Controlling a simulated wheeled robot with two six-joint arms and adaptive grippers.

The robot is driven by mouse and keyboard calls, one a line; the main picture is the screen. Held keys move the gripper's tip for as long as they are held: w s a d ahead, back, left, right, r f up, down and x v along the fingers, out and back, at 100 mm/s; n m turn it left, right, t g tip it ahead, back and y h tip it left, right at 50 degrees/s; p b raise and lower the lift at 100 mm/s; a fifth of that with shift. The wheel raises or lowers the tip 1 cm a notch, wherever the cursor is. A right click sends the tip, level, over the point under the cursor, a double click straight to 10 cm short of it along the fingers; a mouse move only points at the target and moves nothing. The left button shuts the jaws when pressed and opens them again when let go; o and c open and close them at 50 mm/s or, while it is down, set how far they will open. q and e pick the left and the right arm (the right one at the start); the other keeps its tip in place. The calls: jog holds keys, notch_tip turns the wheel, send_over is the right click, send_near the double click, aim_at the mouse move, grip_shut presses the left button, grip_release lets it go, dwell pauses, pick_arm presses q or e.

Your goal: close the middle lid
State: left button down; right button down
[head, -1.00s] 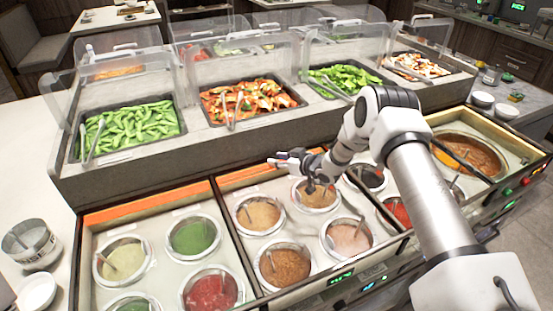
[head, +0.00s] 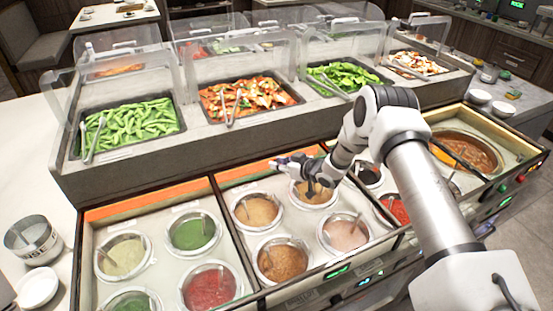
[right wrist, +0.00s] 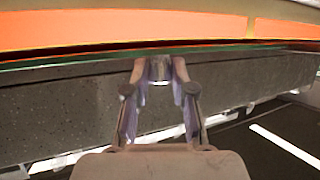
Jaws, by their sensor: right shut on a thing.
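The middle lid shows as an orange strip (head: 243,171) along the back edge of the middle sauce section, whose wells lie uncovered in front. My right gripper (head: 277,164) reaches in from the right to this back edge. In the right wrist view an orange panel (right wrist: 120,30) runs across the top. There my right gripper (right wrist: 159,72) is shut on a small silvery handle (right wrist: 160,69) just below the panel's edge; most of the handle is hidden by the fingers. My left gripper is not in view.
Round sauce wells with ladles, such as a brown one (head: 283,260), fill the counter in front. Food trays under clear guards (head: 235,65) stand behind on a raised grey ledge. A metal tin (head: 33,240) and a white bowl (head: 37,286) stand at the left.

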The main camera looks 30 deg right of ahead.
jog(key=s+p, duration=0.4)
jog(key=s, duration=1.1)
jog(key=shift+s+a, duration=0.4)
jog(key=shift+a, duration=0.05)
jog(key=c, duration=1.2)
grip_release()
notch_tip(320, 180, up, 10)
jog(key=shift+f, duration=0.1)
